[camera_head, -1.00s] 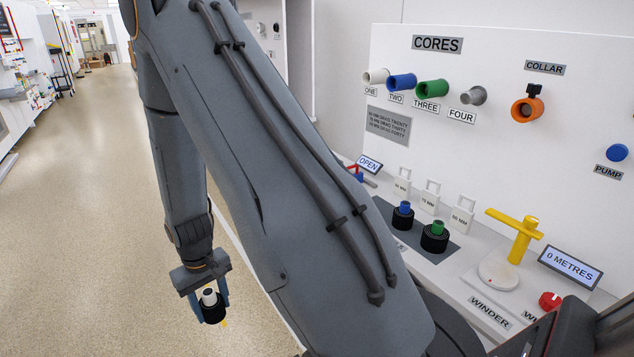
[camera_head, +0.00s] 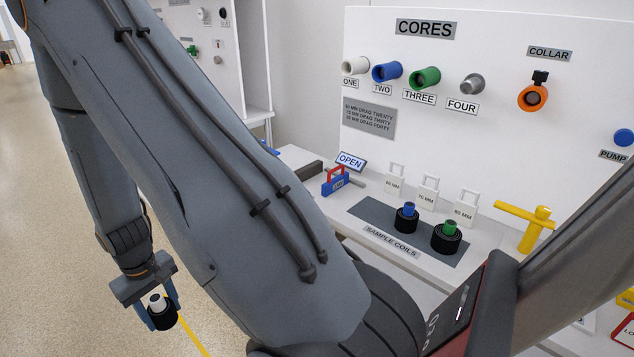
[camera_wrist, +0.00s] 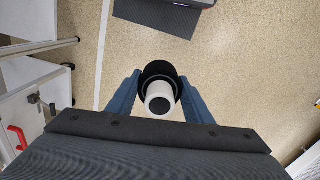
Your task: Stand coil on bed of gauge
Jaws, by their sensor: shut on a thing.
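My gripper (camera_head: 158,308) hangs over the open floor at the lower left of the head view. It is shut on a black coil (camera_head: 165,320) with a white core. In the wrist view the two blue fingers of my gripper (camera_wrist: 158,92) press the sides of the black coil (camera_wrist: 158,69), and its white core points at the camera. A blue block with a red handle (camera_head: 336,181) stands on the bench by a screen reading OPEN (camera_head: 351,162). It may be the gauge; no label names it, and its bed cannot be made out. My arm hides part of the bench.
Two sample coils, one with a blue core (camera_head: 407,209) and one with a green core (camera_head: 448,231), stand on a grey mat (camera_head: 372,212). White handled weights (camera_head: 428,193) stand behind them. A yellow post (camera_head: 535,230) stands farther right. The floor around my gripper is clear.

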